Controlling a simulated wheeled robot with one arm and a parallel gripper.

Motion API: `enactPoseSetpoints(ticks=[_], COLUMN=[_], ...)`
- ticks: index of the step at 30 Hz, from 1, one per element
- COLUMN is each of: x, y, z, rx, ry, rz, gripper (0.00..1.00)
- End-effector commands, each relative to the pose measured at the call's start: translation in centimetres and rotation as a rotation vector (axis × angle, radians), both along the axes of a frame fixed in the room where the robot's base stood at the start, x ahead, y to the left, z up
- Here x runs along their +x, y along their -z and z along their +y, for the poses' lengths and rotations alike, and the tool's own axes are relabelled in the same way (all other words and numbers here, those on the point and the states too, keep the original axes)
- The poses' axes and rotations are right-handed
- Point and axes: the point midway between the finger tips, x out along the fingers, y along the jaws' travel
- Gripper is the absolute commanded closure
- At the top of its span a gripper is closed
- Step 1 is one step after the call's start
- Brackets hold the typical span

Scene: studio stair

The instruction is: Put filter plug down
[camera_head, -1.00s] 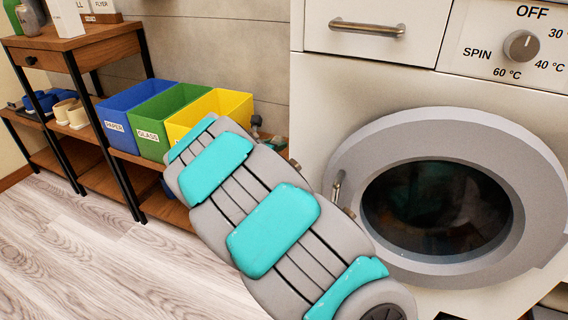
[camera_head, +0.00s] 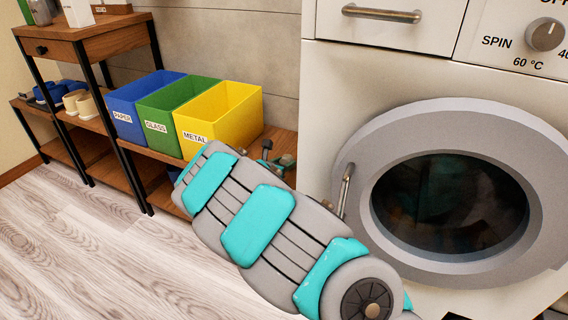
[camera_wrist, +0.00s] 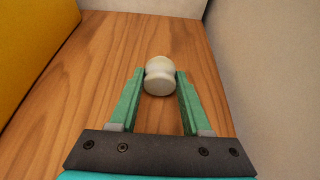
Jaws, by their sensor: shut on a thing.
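The filter plug (camera_wrist: 159,76) is a small white rounded piece with a narrower waist. In the wrist view my gripper (camera_wrist: 160,74) is shut on it, with a green finger on each side. The plug is over the wooden shelf top (camera_wrist: 95,75); I cannot tell whether it touches the wood. In the head view my gripper (camera_head: 276,158) is at the shelf's right end, between the yellow bin and the washing machine. The plug is not clearly visible there, and my arm covers part of the shelf.
The yellow METAL bin (camera_head: 219,115) stands left of my gripper, beside green GLASS (camera_head: 160,124) and blue PAPER (camera_head: 128,108) bins. The washing machine (camera_head: 330,115), its round door (camera_head: 358,190) closed, stands to the right. Bare shelf wood shows around the plug.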

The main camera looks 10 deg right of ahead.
Motion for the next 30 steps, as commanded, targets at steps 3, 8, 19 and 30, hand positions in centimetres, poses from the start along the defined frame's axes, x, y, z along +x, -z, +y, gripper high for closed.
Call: enactPoseSetpoints(ticks=[3, 8, 19, 30], x=[0.0, 0.0, 0.0, 0.0], y=[0.1, 0.5, 1.1, 1.1], z=[0.0, 0.0, 0.0, 0.0], rx=[0.000, -0.001, -0.001, -0.001], ry=[0.000, 0.000, -0.001, 0.000], rz=[0.000, -0.001, 0.000, 0.000], gripper=[1.00, 1.00, 1.00, 0.22])
